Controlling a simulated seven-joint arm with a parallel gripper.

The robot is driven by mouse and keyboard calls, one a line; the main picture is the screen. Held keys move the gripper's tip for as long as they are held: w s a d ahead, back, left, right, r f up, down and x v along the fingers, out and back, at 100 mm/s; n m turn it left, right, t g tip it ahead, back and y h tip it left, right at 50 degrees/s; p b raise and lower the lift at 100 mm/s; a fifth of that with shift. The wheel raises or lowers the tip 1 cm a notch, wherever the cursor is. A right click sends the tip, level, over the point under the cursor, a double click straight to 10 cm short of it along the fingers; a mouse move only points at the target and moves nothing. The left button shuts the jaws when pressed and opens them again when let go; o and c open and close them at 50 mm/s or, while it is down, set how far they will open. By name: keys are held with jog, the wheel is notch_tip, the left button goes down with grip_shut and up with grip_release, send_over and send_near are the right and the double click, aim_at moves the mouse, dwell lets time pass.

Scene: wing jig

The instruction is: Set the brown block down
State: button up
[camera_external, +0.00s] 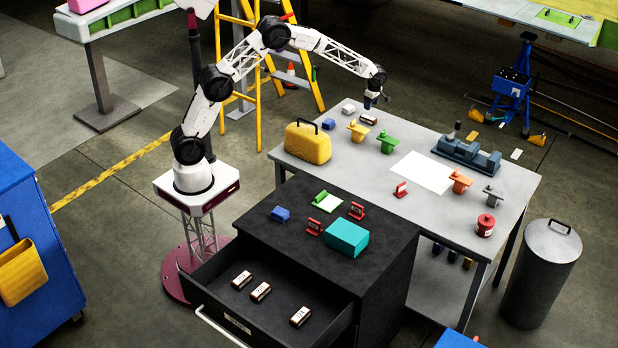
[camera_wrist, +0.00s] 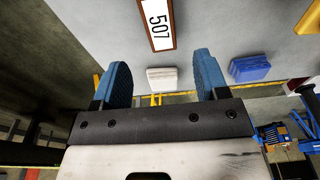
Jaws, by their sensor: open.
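The brown block (camera_external: 368,120) with a white top label lies on the grey table near its far left edge. In the wrist view the brown block (camera_wrist: 158,24) shows the number 507 and lies ahead of my fingertips, apart from them. My gripper (camera_external: 375,101) hangs just above and slightly right of the block. In the wrist view my gripper (camera_wrist: 160,72) has its two blue fingers spread wide with nothing held between them.
A white block (camera_external: 349,109) and a blue block (camera_external: 328,124) lie left of the brown block. Yellow (camera_external: 357,131) and green (camera_external: 387,143) stands are in front. A yellow case (camera_external: 308,143) stands further left. The open drawer (camera_external: 275,311) holds three similar labelled blocks.

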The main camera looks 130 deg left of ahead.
jog(key=shift+w+r, duration=0.2)
jog(key=shift+r, duration=1.3)
